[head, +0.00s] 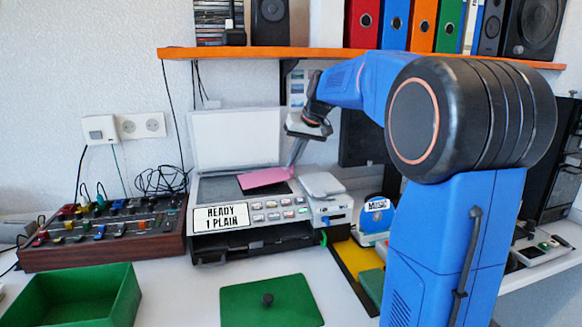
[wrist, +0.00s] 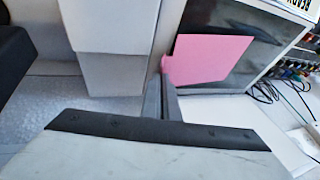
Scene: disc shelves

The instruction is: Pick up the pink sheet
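The pink sheet (head: 264,178) is over the dark glass of the open scanner-printer (head: 215,188) in the head view. I cannot tell whether all of it touches the glass. In the wrist view the pink sheet (wrist: 212,58) shows over the dark glass, its near corner at the fingertips. My gripper (head: 293,165) points down at the sheet's right edge. In the wrist view my gripper (wrist: 165,78) has its fingers close together on that corner, which looks pinched between them.
The raised white lid (head: 235,138) stands behind the glass. An orange shelf (head: 240,53) runs above. A mixer box (head: 105,232) is left of the printer. A green bin (head: 75,300) and a green lid (head: 270,302) are in front. White table is free between them.

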